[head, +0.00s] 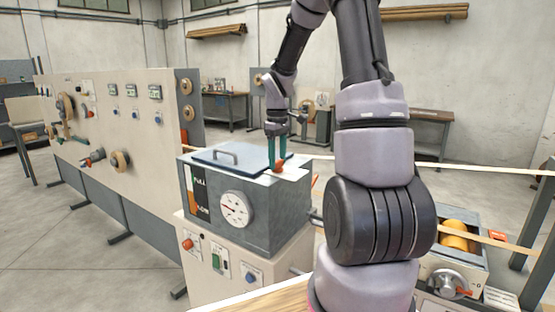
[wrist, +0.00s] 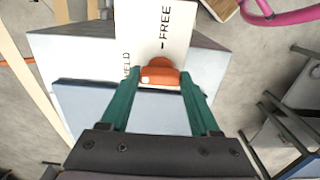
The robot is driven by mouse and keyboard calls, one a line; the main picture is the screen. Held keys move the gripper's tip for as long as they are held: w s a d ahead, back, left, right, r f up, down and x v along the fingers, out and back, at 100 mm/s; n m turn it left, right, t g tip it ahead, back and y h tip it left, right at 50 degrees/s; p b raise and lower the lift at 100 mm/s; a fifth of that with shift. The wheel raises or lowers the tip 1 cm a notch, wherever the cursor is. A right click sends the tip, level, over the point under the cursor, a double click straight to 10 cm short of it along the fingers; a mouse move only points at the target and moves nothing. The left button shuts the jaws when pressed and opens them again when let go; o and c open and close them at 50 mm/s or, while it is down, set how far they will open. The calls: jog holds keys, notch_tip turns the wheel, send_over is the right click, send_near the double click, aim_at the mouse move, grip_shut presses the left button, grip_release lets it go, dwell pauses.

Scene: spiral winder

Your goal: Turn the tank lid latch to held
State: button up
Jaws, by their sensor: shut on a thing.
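The orange tank lid latch (wrist: 160,73) sits on a white label plate (wrist: 172,30) marked FREE and HELD, on top of the grey tank. My gripper (wrist: 158,82) is shut on the latch, with one green finger on each side of it. A pale mark on the latch is at its left end in the wrist view, below the word HELD; I cannot tell its exact setting.
The tank (head: 270,210) has a round dial gauge (head: 236,209) and a level strip on its front, with buttons below. A long control panel (head: 125,125) stands at left. A pale strip (head: 450,167) runs behind my arm to the right. Floor is clear at front left.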

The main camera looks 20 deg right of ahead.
aim_at(278, 161)
jog(key=o, duration=1.4)
jog(key=shift+c, duration=0.2)
notch_tip(278, 161, up, 11)
jog(key=shift+f, duration=0.1)
